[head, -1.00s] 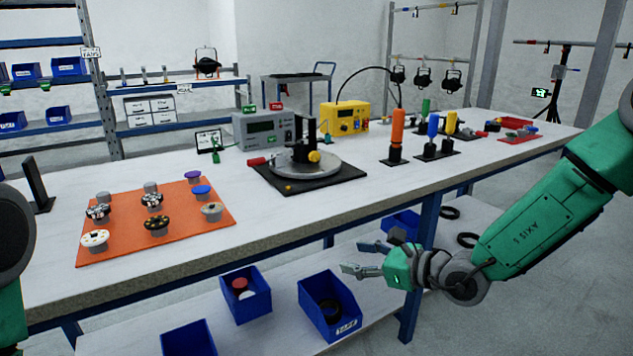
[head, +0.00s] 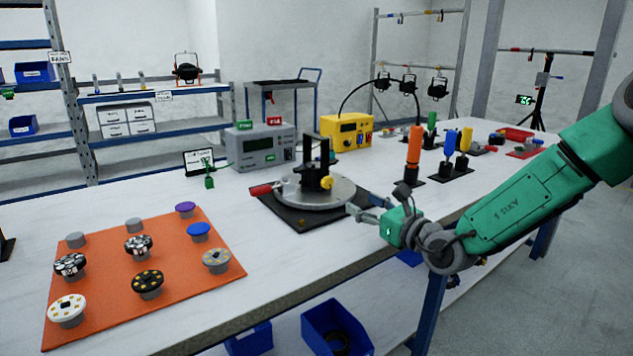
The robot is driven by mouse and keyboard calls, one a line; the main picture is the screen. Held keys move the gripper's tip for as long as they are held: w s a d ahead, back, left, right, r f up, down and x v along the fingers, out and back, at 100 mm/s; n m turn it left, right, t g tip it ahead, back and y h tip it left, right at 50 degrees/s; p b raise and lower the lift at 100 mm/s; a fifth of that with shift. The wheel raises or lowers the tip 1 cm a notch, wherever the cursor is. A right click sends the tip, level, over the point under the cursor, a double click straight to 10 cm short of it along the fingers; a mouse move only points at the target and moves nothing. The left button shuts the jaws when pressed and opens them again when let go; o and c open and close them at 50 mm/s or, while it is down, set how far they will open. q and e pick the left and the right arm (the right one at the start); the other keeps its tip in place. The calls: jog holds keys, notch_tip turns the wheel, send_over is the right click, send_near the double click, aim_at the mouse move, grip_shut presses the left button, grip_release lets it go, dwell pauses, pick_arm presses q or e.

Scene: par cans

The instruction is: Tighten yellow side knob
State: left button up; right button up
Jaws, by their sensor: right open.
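The yellow side knob (head: 327,182) sits on the right side of a black upright bracket (head: 314,168). The bracket stands on a round grey turntable (head: 340,192) over a black base mat (head: 290,217). A red-handled part (head: 261,190) sticks out at the turntable's left. My right gripper (head: 366,206) is open and empty, its fingers pointing left, at the table's front edge just right of the turntable. In the picture its fingertips overlap the mat's right corner; I cannot tell whether they touch. My left gripper is outside the view.
An orange mat (head: 118,319) with several knob-like discs lies at left. A grey meter box (head: 262,147) and a yellow box (head: 345,131) stand behind the turntable. Orange (head: 414,147), blue (head: 450,143) and yellow (head: 465,139) handled tools stand at right. Blue bins (head: 337,325) sit below.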

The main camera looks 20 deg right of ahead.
jog(key=shift+w+d, duration=0.25)
jog(key=shift+w, duration=0.05)
jog(key=b, duration=0.2)
send_near(328, 184)
jog(key=shift+w+d+f, duration=0.2)
jog(key=shift+w+d, duration=0.3)
jog(key=shift+w, duration=0.35)
jog(key=w+a, duration=0.1)
jog(key=w, duration=0.1)
jog(key=w+a+b, duration=0.1)
jog(key=w+a, duration=0.2)
jog(key=w, duration=0.1)
jog(key=shift+w+a+r+b, duration=0.25)
jog(key=shift+w+b, duration=0.05)
jog(key=shift+w, duration=0.05)
jog(key=shift+w+d, duration=0.2)
jog(key=shift+w, duration=0.05)
jog(key=shift+w+d, duration=0.15)
jog(key=shift+d, duration=0.4)
jog(key=shift+a, duration=0.1)
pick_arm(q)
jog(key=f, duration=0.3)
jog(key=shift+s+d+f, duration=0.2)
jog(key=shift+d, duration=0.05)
pick_arm(e)
jog(key=shift+a, duration=0.5)
grip_shut()
